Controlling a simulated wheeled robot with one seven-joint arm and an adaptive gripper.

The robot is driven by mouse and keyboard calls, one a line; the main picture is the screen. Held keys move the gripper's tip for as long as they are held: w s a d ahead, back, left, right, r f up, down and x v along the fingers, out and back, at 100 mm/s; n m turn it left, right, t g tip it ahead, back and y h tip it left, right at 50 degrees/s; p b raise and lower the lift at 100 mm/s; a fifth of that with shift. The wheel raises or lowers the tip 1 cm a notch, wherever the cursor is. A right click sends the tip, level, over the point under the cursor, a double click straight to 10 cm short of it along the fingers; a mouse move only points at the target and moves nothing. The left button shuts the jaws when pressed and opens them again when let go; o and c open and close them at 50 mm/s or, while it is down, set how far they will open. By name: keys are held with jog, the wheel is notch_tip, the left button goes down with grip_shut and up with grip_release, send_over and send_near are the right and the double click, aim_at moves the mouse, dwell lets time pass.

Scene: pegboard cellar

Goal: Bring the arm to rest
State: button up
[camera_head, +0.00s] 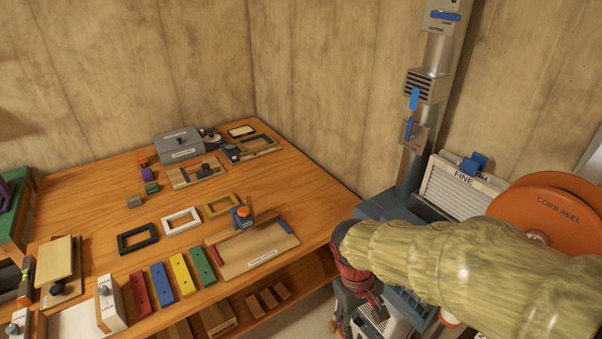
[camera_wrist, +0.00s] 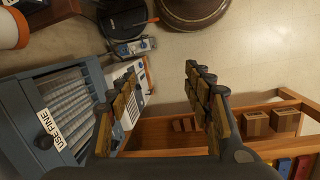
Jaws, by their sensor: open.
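My gripper (camera_head: 358,312) hangs at the end of my arm, beyond the right edge of the wooden workbench (camera_head: 310,195), pointing down. In the wrist view my gripper (camera_wrist: 160,75) is open, its two padded fingers apart with nothing between them. The floor (camera_wrist: 200,70) and part of the bench's lower shelf (camera_wrist: 160,132) show beyond and below the fingers. My arm reaches in from the right in the head view, covered by a yellowish sleeve that hides part of what stands behind it.
A grey-blue cabinet (camera_wrist: 40,110) stands close left of the fingers in the wrist view. An orange cord reel (camera_head: 545,205) and a metal duct (camera_head: 425,100) stand right of the bench. Blocks, frames and a wooden tray (camera_head: 240,262) occupy the benchtop.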

jog(key=s+d+r+m+t+y, duration=0.1)
jog(key=s+d+r+m+t, duration=0.1)
jog(key=r, duration=0.5)
jog(key=s+d+r+m+t+y, duration=0.1)
jog(key=s+d+r+m+t, duration=0.1)
jog(key=r, duration=0.6)
jog(key=s+d+t, duration=0.1)
jog(key=s+t, duration=0.1)
jog(key=s, duration=0.1)
jog(key=shift+s+r+m, duration=0.2)
jog(key=shift+r+m, duration=0.1)
jog(key=shift+m, duration=0.1)
